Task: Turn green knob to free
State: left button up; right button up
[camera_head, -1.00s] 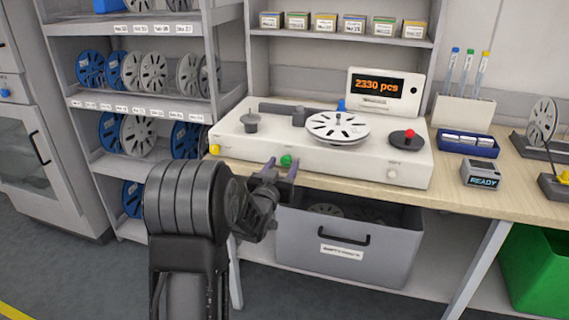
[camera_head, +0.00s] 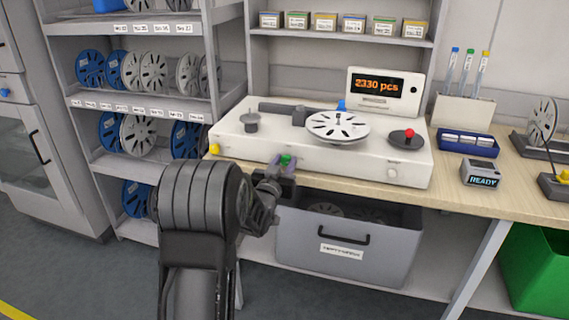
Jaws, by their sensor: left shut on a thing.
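The green knob (camera_head: 286,158) sits on the front face of the white counting machine (camera_head: 340,172), left of its middle. My left gripper (camera_head: 282,162) is at the knob, its two fingers on either side, shut on it. The gripper's body hides the lower part of the knob, and any marking for its settings cannot be made out. My right gripper is not in view.
The machine carries a white reel (camera_head: 337,127), a red-topped hub (camera_head: 406,139) and a display reading 2330 pcs (camera_head: 378,86). A grey bin (camera_head: 345,255) stands below the bench.

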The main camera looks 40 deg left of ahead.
pick_arm(q)
grip_shut()
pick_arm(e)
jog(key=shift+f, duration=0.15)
pick_arm(q)
jog(key=shift+f+n+b, duration=0.15)
jog(key=shift+n+b, duration=0.35)
jog(key=shift+b, duration=0.45)
jog(key=n+b, duration=0.3)
jog(key=b, duration=0.1)
jog(key=n+b, duration=0.3)
jog(key=b, duration=0.2)
jog(key=n+b, duration=0.3)
jog(key=b, duration=0.2)
jog(key=shift+a+f, duration=0.15)
jog(key=shift+f, duration=0.2)
jog(key=n+b, duration=0.6)
jog(key=b, duration=0.4)
jog(key=shift+r+n, duration=0.1)
jog(key=shift+n, duration=0.3)
jog(key=shift+r+n+b, duration=0.15)
jog(key=shift+n+b, duration=0.5)
jog(key=shift+n, duration=0.05)
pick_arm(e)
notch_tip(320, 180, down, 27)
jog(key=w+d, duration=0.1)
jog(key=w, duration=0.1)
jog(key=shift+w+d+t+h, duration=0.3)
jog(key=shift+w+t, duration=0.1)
